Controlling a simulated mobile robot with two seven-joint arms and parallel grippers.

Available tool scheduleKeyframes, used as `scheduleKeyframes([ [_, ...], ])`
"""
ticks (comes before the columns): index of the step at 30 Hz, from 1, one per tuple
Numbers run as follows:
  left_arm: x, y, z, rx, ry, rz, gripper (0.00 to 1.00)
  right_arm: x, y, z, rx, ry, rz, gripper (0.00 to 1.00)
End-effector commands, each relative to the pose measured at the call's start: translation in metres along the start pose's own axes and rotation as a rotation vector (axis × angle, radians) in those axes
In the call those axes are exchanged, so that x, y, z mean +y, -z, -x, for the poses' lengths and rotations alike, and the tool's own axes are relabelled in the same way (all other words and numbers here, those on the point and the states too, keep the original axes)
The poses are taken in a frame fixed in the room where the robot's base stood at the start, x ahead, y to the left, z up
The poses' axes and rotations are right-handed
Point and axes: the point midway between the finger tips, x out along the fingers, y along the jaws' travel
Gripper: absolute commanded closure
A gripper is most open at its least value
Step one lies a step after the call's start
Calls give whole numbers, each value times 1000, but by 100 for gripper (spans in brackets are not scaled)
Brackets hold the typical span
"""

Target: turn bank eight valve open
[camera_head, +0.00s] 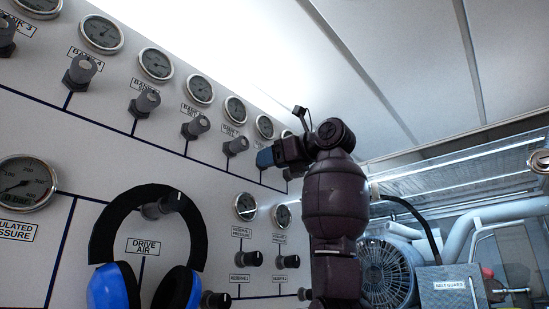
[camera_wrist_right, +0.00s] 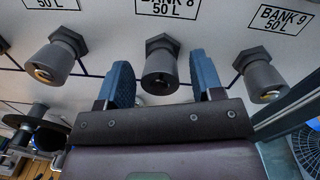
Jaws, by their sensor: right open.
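The bank eight valve (camera_wrist_right: 160,68) is a grey knob below the label "BANK 8 50 L" (camera_wrist_right: 168,8) in the right wrist view. My right gripper (camera_wrist_right: 163,82) is open, with one blue finger on each side of this knob. A gap shows on both sides; I cannot tell how deep the knob sits between the fingers. In the head view my right gripper (camera_head: 268,158) is at the upper row of valves and hides the bank eight valve. My left gripper is not in view.
The bank nine valve (camera_wrist_right: 262,80) is close on the right, and another valve (camera_wrist_right: 52,60) is on the left. Gauges such as one above the gripper (camera_head: 265,127) line the panel (camera_head: 110,150). Blue headphones (camera_head: 150,195) hang on a lower knob. A fan (camera_head: 388,272) stands at right.

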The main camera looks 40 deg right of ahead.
Motion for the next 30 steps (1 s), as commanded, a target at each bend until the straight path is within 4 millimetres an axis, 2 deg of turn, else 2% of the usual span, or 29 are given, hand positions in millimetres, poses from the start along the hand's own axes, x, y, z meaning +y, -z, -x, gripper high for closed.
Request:
scheduleKeyframes([
  [5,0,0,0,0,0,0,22,0,0,0,0,0,0,40],
  [12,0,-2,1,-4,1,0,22,0,0,0,0,0,0,76],
  [15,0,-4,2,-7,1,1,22,0,0,0,0,0,0,89],
  [23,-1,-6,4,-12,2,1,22,0,0,1,1,0,30,89],
  [30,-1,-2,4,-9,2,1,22,0,-1,1,7,-3,154,89],
])
